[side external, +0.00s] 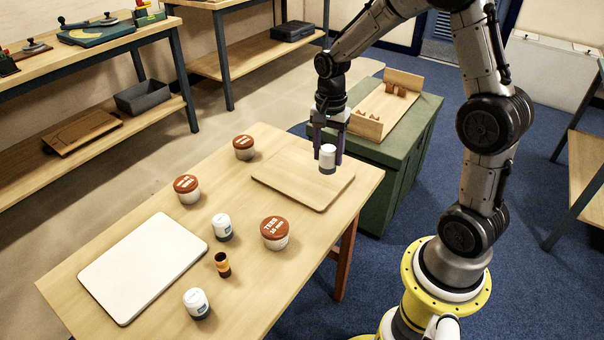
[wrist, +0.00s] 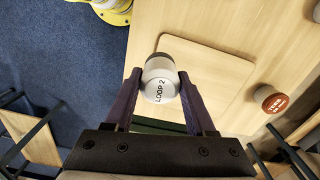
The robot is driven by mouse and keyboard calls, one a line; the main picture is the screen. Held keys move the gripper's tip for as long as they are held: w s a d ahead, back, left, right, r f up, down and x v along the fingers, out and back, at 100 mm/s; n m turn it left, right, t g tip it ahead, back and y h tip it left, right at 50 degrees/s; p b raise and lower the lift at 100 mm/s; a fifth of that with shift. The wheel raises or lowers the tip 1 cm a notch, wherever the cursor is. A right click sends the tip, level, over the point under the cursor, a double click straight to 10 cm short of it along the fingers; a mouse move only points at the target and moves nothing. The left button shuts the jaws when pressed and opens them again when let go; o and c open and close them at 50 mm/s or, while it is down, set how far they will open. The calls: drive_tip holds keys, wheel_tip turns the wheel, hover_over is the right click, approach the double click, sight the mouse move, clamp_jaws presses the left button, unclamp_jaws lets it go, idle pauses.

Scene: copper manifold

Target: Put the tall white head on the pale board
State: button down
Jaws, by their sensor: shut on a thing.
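My gripper (side external: 328,158) points down at the far right of the table, its purple fingers shut on a white head (side external: 327,153) with a dark grey base. The head is upright in the side view. The board also shows in the wrist view (wrist: 215,90). Two similar white heads (side external: 222,224) (side external: 195,299) stand on the table nearer the front.
A white board (side external: 145,265) lies at the table's left. A green cabinet (side external: 400,165) with a wooden rack stands behind my gripper.

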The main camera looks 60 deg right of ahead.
drive_tip(key=shift+s+d+r, duration=0.25)
drive_tip(key=shift+s+d, duration=0.2)
drive_tip(key=shift+d, duration=0.2)
drive_tip(key=shift+d+m, duration=0.3)
drive_tip(key=w+d+f, duration=0.3)
drive_tip(key=w, duration=0.4)
hover_over(303, 174)
wheel_tip(303, 174, down, 6)
drive_tip(key=shift+f, duration=0.25)
drive_tip(key=shift+d+f, duration=0.1)
drive_tip(key=shift+f, duration=1.55)
drive_tip(key=shift+f, duration=0.15)
drive_tip(key=shift+c, duration=1.1)
unclamp_jaws()
